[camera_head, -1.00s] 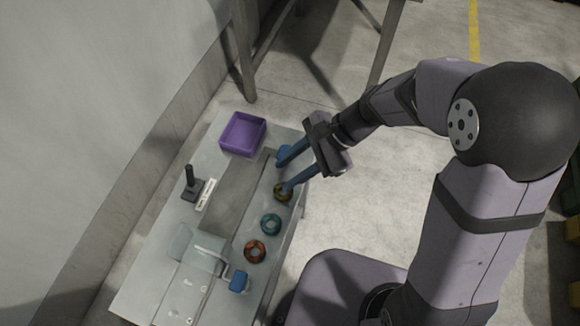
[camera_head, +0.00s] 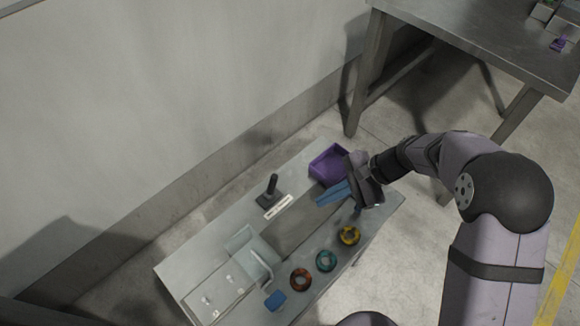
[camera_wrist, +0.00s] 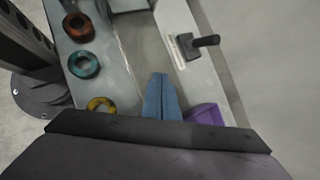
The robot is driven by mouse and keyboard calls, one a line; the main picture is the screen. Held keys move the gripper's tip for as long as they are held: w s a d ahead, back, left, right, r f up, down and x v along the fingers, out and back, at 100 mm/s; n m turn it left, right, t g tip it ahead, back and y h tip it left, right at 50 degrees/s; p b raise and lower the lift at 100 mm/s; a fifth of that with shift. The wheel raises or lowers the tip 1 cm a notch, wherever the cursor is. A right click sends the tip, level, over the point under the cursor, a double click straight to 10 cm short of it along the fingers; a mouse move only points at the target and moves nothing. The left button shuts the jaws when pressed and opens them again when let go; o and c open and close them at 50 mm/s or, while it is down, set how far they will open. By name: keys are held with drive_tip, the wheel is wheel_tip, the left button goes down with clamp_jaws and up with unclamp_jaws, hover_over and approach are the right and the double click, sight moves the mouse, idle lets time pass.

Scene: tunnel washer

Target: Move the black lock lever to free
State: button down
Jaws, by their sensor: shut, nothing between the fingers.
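The black lock lever (camera_head: 271,187) stands on a dark square base on the table, near the wall side, with a white label strip (camera_head: 278,207) beside it. In the wrist view the lever (camera_wrist: 205,42) is at the upper right, its handle pointing right in the picture. My gripper (camera_head: 320,201) is shut and empty, its blue fingers together over the table, between the purple bin and the yellow ring. In the wrist view the fingertips (camera_wrist: 158,78) are apart from the lever. The label's words are too small to read.
A purple bin (camera_head: 322,166) stands at the table's far end, close to my gripper. Yellow (camera_head: 349,236), teal (camera_head: 326,261) and red (camera_head: 300,279) rings line the near side. A clear cover with a handle (camera_head: 262,262) and a blue block (camera_head: 275,300) are nearer the left end.

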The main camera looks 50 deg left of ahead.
drive_tip(key=w+a+r+n, duration=0.3)
drive_tip(key=r+n, duration=0.1)
drive_tip(key=n, duration=0.7)
drive_tip(key=w+a+r+n, duration=0.3)
drive_tip(key=a+r+n, duration=0.1)
drive_tip(key=n, duration=0.7)
drive_tip(key=shift+w+t, duration=0.3)
drive_tip(key=shift+w, duration=0.1)
drive_tip(key=p, duration=0.3)
approach(272, 185)
drive_tip(key=w+a+f, duration=0.2)
drive_tip(key=a+f, duration=0.1)
drive_tip(key=f, duration=0.1)
drive_tip(key=shift+s+a+f+p, duration=0.1)
drive_tip(key=shift+s+p, duration=0.2)
drive_tip(key=shift+s, duration=0.15)
